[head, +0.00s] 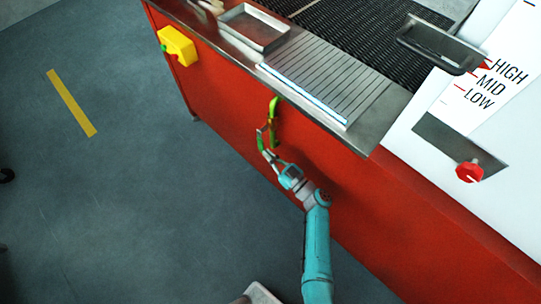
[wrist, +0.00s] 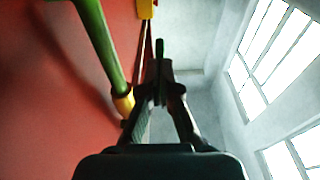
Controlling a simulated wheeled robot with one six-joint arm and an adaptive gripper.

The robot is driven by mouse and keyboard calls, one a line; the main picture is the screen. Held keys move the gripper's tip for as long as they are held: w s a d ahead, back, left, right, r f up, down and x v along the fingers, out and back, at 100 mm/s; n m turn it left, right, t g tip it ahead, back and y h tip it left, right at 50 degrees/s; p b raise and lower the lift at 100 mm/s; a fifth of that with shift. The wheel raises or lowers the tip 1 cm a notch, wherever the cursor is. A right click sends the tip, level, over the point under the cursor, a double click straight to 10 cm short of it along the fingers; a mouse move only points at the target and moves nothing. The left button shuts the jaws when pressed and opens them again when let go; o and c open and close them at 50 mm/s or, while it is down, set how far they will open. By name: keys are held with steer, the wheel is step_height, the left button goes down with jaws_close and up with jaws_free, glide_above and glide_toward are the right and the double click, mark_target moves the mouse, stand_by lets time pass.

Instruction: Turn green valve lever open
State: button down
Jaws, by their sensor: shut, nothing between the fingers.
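The green valve lever (head: 274,107) is on the red side panel of the machine, below the steel edge. Brass-coloured and further green parts show just below it, too small to tell apart clearly. In the wrist view the green bar (wrist: 97,38) slants down from the top left to a yellow-brass collar (wrist: 124,103). My gripper (wrist: 159,48) is shut and empty, its fingers just right of the bar, with a gap between them in the picture. In the head view my gripper (head: 266,150) is at the lower end of the valve; contact cannot be told.
The red panel (head: 225,95) stands close beside my gripper. A yellow box (head: 178,45) with a green button is on its left. Above are a metal tray (head: 253,27), a ribbed plate (head: 325,72) and the mesh belt (head: 370,30). A red knob (head: 469,171) is at right.

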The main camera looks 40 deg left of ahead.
stand_by(0.3)
steer(key=d+f, duration=0.6)
steer(key=d, duration=0.5)
steer(key=shift+s+d+f, duration=0.2)
steer(key=shift+s+d, duration=0.05)
steer(key=shift+s, duration=0.2)
